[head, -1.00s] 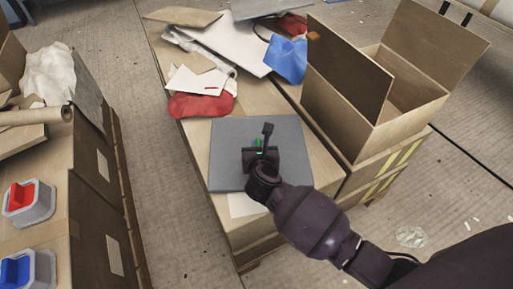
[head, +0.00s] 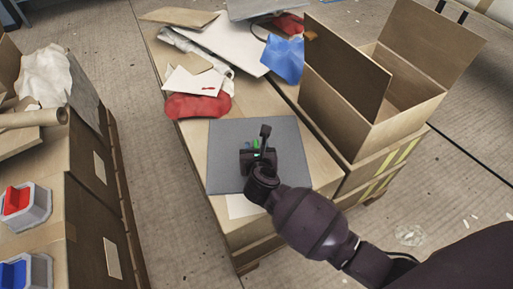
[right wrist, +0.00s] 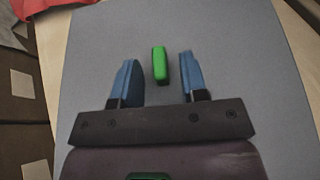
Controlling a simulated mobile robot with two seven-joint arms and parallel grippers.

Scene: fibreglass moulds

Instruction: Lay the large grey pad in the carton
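The large grey pad (head: 226,146) lies flat on the near part of the middle bench, with a green grip block on it. The green block (right wrist: 159,65) stands between the fingers of my right gripper (right wrist: 157,82) in the right wrist view, with gaps on both sides. My right gripper (head: 258,150) is open over the pad in the head view, and its wrist hides part of the pad. The open carton (head: 372,125) stands to the right of the pad, with flaps raised and its inside partly visible. My left gripper is not in view.
A red cloth bag (head: 199,106), white sheets (head: 222,45) and a blue cloth (head: 283,59) lie behind the pad. A left bench holds a red-handled block (head: 24,203) and a blue-handled block (head: 25,272). A floor aisle separates the benches.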

